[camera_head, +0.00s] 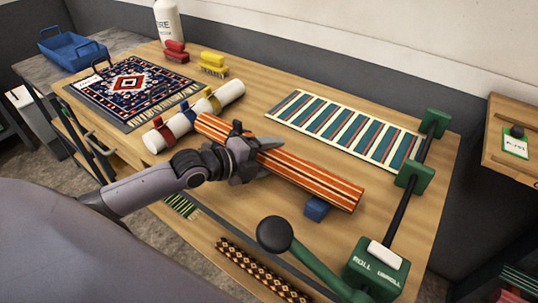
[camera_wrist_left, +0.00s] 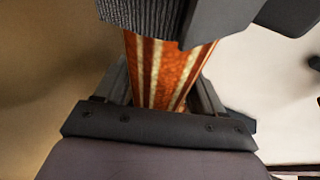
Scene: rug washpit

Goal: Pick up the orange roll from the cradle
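The orange roll (camera_head: 310,178), with cream and dark stripes, lies slantwise over the middle of the table in the head view. A blue cradle block (camera_head: 317,208) shows under its right part; I cannot tell whether the roll rests on it or is just clear. My left gripper (camera_head: 253,150) is across the roll left of its middle, one finger on each side, and looks shut on it. In the left wrist view the roll (camera_wrist_left: 165,75) runs between the fingers, close to both. My right gripper is not in view.
A green roller machine (camera_head: 378,272) with a black-knobbed lever stands at the front right. A striped teal runner (camera_head: 345,128) lies behind the roll. White rolls (camera_head: 195,115), a patterned rug (camera_head: 130,85) and brushes (camera_head: 213,64) are further left. A brown patterned strip (camera_head: 262,272) lies in front.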

